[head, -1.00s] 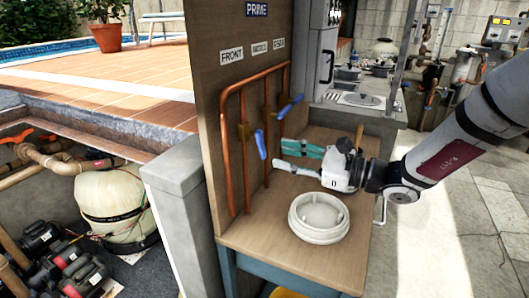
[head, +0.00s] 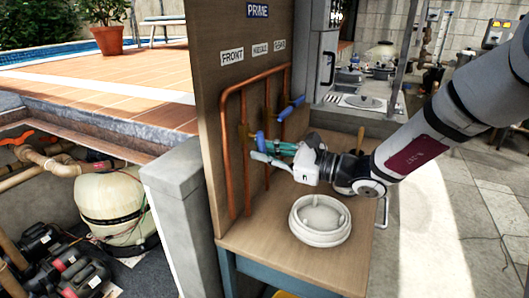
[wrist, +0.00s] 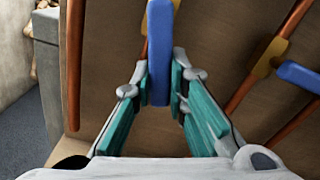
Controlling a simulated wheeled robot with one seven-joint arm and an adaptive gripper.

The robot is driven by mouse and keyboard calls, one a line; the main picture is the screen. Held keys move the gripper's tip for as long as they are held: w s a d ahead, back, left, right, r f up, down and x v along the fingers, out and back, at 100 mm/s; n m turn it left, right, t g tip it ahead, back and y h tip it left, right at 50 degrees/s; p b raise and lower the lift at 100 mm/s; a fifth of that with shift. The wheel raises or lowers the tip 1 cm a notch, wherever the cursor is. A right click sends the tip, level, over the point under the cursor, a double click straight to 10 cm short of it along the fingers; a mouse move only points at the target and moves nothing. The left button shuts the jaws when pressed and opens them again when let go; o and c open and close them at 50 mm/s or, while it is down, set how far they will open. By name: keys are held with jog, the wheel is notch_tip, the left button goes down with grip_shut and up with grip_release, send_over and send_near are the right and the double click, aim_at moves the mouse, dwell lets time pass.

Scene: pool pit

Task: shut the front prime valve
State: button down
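The wooden panel (head: 205,110) carries copper pipes with blue-handled valves. The nearer blue handle (head: 260,140) is on the pipe below the FRONT label (head: 232,56). In the wrist view this handle (wrist: 160,55) stands between the fingertips and runs roughly along its pipe. My gripper (head: 272,151) is open, with teal pads and grey tips either side of the handle. In the wrist view the gripper (wrist: 162,88) shows narrow gaps beside the handle. Another blue handle (head: 291,108) sits farther along the panel; in the wrist view it (wrist: 300,77) lies across its pipe.
A round white lid-like part (head: 320,220) lies on the wooden bench (head: 260,255) below my gripper. A concrete post (head: 175,185) stands left of the panel. A sunken pit with a tank (head: 112,205) lies farther left.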

jog(key=shift+w+n, duration=0.1)
jog(key=shift+n, duration=0.2)
jog(key=w+r+n+b, duration=0.1)
jog(key=n+b, duration=0.3)
jog(key=b, duration=0.1)
jog(key=w+r+n+b, duration=0.1)
jog(key=r+n+b, duration=0.1)
jog(key=n+b, duration=0.3)
jog(key=w+d+r+n+b, duration=0.1)
jog(key=n+b, duration=0.3)
jog(key=b, duration=0.1)
jog(key=shift+r+n, duration=0.2)
jog(key=shift+n, duration=0.2)
jog(key=shift+r, duration=0.1)
jog(key=c, duration=1.6)
grip_release()
jog(key=shift+o, duration=0.2)
jog(key=shift+d, duration=0.1)
